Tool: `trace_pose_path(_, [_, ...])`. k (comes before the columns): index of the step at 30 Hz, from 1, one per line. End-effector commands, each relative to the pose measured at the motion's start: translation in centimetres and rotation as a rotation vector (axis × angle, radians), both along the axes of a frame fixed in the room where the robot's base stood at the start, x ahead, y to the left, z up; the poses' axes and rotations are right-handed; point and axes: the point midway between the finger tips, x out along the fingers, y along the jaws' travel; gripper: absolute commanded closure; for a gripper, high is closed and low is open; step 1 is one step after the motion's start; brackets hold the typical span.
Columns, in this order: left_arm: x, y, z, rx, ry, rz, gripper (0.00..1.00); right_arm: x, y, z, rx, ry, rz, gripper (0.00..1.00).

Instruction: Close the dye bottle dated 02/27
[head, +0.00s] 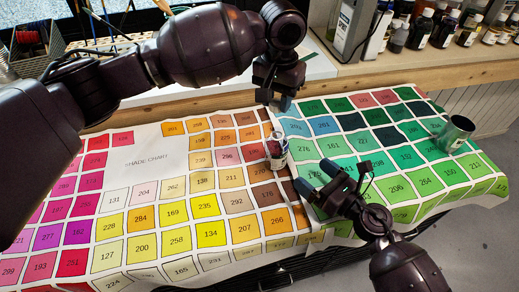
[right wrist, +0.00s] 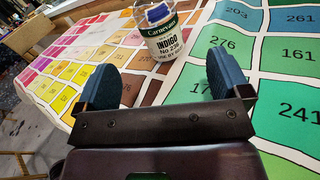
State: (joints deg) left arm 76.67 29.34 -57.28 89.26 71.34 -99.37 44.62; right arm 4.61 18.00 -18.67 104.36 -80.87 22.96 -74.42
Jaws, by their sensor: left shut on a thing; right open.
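A small clear dye bottle (head: 277,152) with a white label stands upright on the shade chart near its middle. In the right wrist view the bottle (right wrist: 163,35) reads "Carnevale INDIGO No 236 USE BY"; the date is not readable. Something blue shows at its top. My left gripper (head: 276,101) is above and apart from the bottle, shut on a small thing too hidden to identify. My right gripper (head: 325,186) is open and empty, low to the right of the bottle. In the right wrist view its two blue fingertips (right wrist: 165,85) point toward the bottle.
The shade chart (head: 150,165) covers the table with flat numbered colour squares. A teal glass cup (head: 455,133) stands at the right edge. Several dark bottles (head: 445,30) line the back right shelf. A wire basket (head: 38,50) is at back left. The chart around the bottle is clear.

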Motion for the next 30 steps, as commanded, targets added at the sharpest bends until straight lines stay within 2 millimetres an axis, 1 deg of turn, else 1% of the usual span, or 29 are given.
trace_pose_path(3, [-0.1, 0.0, 0.0, -0.001, 0.001, 0.076, 0.88, -0.4, 0.3, -0.2, -0.079, -0.068, 0.029, 0.05])
trace_pose_path(6, [0.0, 0.0, 0.0, -0.001, 0.001, 0.115, 0.88, -0.4, 0.4, -0.2, -0.107, -0.099, 0.036, 0.05])
trace_pose_path(20, [0.0, 0.0, 0.0, -0.001, 0.001, 0.130, 0.88, -0.3, 0.5, -0.1, -0.116, -0.111, 0.034, 0.05])
trace_pose_path(26, [0.0, 0.0, 0.0, -0.001, 0.001, 0.130, 0.88, 0.9, 1.8, -0.1, -0.114, -0.111, 0.035, 0.05])
trace_pose_path(30, [0.0, 0.0, 0.0, -0.001, 0.001, 0.129, 0.88, 2.4, 3.5, -0.1, -0.113, -0.111, 0.035, 0.05])
